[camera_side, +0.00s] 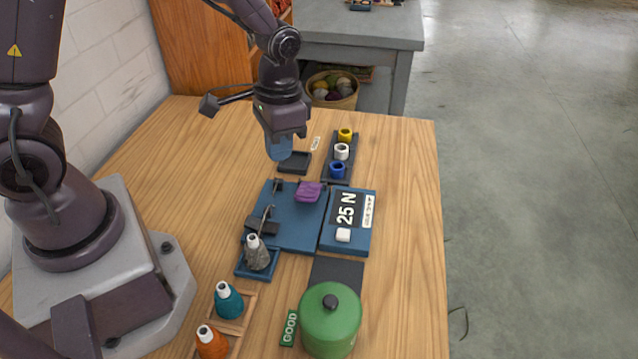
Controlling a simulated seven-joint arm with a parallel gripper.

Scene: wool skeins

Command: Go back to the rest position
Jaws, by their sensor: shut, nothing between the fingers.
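My gripper (279,150) hangs from the arm over the back middle of the table, fingers pointing down. Its bluish fingers are shut with nothing held. It is just above and left of a small dark tray (295,163); the exact height is hard to tell. A purple wool piece (308,192) sits at the upper right of a blue plate (300,235), apart from the gripper. A grey cone (257,257) with a white tip stands on a blue base at the plate's lower left.
A dark rack (352,151) holds yellow, white and blue rings. A green lidded pot (331,325), GOOD tag (289,328), teal cone (228,301) and orange cone (211,343) stand in front. Right table edge is clear.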

